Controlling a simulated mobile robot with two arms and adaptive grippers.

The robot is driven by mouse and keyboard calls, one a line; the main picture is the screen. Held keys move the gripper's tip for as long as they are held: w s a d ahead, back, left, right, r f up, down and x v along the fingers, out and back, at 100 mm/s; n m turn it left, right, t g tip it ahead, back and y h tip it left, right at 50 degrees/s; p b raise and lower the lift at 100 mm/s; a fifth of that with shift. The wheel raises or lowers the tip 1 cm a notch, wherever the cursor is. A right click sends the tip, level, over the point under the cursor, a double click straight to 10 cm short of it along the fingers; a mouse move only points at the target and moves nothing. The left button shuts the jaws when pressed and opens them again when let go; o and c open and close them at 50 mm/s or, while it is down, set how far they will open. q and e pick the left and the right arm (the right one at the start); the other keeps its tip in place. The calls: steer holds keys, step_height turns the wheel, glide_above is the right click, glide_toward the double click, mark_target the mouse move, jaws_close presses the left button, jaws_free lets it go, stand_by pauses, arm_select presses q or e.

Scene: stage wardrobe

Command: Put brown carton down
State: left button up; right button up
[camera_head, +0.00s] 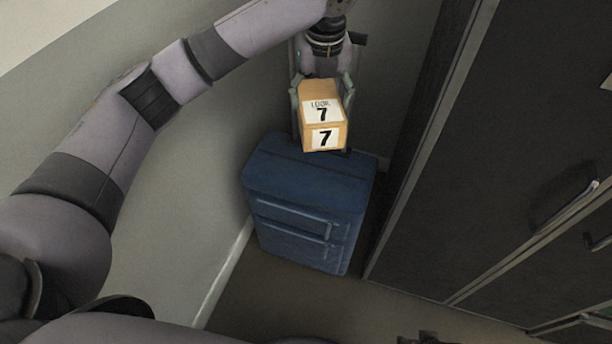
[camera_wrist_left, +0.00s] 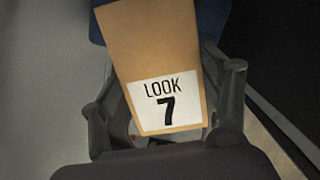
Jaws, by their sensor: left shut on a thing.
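The brown carton (camera_head: 323,90) has white labels reading "LOOK 7" and "7". My left gripper (camera_head: 322,112) is shut on the carton, with a finger on each side of it. In the head view the carton appears over the back part of the blue cabinet's top; I cannot tell whether it touches the top. In the left wrist view the carton (camera_wrist_left: 155,45) sits between the fingers, its labelled end towards the palm. My right gripper is not clearly in view.
The front part of the cabinet top is bare.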

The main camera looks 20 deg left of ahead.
arm_select(q)
steer(key=shift+w+m, duration=0.3)
steer(key=shift+m, duration=0.1)
steer(key=shift+f, duration=0.3)
step_height(320, 180, down, 19)
steer(key=b, duration=0.4)
steer(key=shift+b, duration=0.4)
arm_select(e)
step_height(320, 180, up, 13)
steer(key=t, duration=0.1)
steer(key=shift+s+r, duration=0.15)
steer(key=shift+s, duration=0.15)
steer(key=shift+d+r, duration=0.1)
arm_select(q)
steer(key=o, duration=1.4)
steer(key=shift+f, duration=0.1)
